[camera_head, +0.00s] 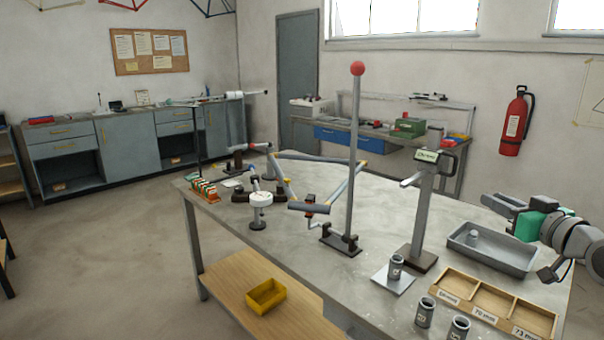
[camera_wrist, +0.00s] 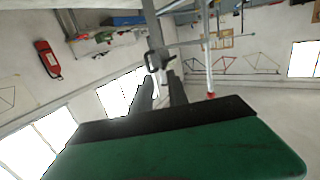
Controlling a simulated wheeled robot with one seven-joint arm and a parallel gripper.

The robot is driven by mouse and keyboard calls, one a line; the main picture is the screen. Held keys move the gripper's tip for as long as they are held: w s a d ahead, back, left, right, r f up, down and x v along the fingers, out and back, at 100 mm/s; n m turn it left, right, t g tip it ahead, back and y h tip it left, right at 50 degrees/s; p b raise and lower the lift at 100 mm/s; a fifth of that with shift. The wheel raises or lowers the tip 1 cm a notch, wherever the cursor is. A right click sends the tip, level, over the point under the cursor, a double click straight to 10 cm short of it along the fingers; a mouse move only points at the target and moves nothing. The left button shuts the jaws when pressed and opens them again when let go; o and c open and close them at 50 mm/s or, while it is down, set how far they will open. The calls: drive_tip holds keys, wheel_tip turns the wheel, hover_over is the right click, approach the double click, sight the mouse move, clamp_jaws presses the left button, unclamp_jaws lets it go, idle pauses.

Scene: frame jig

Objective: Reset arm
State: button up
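My arm reaches in from the right edge in the head view, with a green block-shaped housing behind the fingers. My gripper (camera_head: 488,211) hangs over the right part of the workbench (camera_head: 330,262), above the grey tray (camera_head: 492,250). In the wrist view, the two dark fingers of my gripper (camera_wrist: 162,84) stand apart with nothing held between them, so it is open and empty. The green housing fills the bottom of that view.
A post with a display (camera_head: 424,205) and a tall red-topped rod (camera_head: 354,150) rise from the bench. A tube frame (camera_head: 318,160) sits in the jig. A labelled wooden tray (camera_head: 494,302) and grey cylinders (camera_head: 425,312) stand at the front right. A yellow bin (camera_head: 266,296) is below.

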drive_tip(key=w+a+f+g+p, duration=0.1)
drive_tip(key=a+f+g, duration=0.15)
drive_tip(key=a, duration=0.35)
drive_tip(key=w+a+f+g+p, duration=0.1)
drive_tip(key=w+a+f, duration=0.15)
drive_tip(key=a, duration=0.25)
drive_tip(key=s+a+f+g+p, duration=0.3)
drive_tip(key=s+a+f+g, duration=0.35)
drive_tip(key=a, duration=0.55)
drive_tip(key=s+a+f+g+h+p, duration=0.1)
drive_tip(key=s+a+f+g, duration=0.1)
drive_tip(key=s+f, duration=0.3)
drive_tip(key=s+a+f+m+g+h+p, duration=0.1)
drive_tip(key=s+a+f, duration=0.2)
drive_tip(key=s, duration=0.9)
wheel_tip(320, 180, down, 2)
drive_tip(key=shift+s+a+f+g+p, duration=0.25)
drive_tip(key=shift+s+g+p, duration=0.05)
drive_tip(key=shift+g, duration=0.1)
